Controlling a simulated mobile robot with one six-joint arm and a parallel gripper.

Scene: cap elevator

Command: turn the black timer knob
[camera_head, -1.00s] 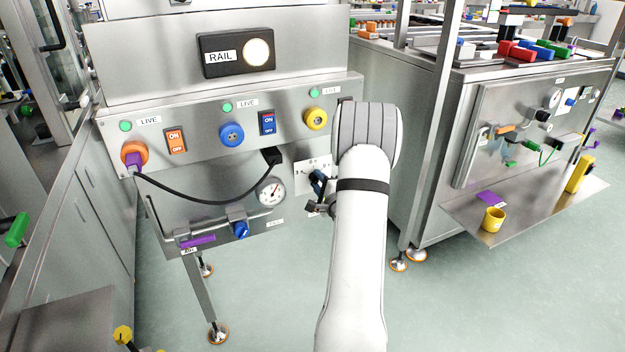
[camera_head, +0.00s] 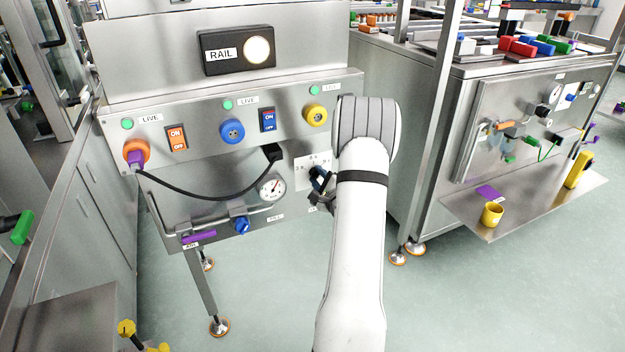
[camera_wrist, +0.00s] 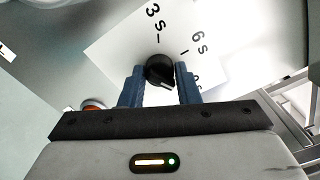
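The black timer knob (camera_wrist: 160,70) sits on a white dial plate in the wrist view. The plate carries marks such as "3 s" and "6 s". The knob's pointed end faces the lower right, toward my palm. My gripper (camera_wrist: 160,73) has one blue finger on each side of the knob, and both fingertips appear to touch it. In the head view my gripper (camera_head: 319,182) is at the dial plate (camera_head: 312,164), low on the right of the steel panel. The knob is hidden there behind my gripper and arm.
Left of the plate are a round gauge (camera_head: 272,187), a black cable (camera_head: 215,200) and a blue valve handle (camera_head: 241,226). A second steel cabinet (camera_head: 420,150) stands to the right.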

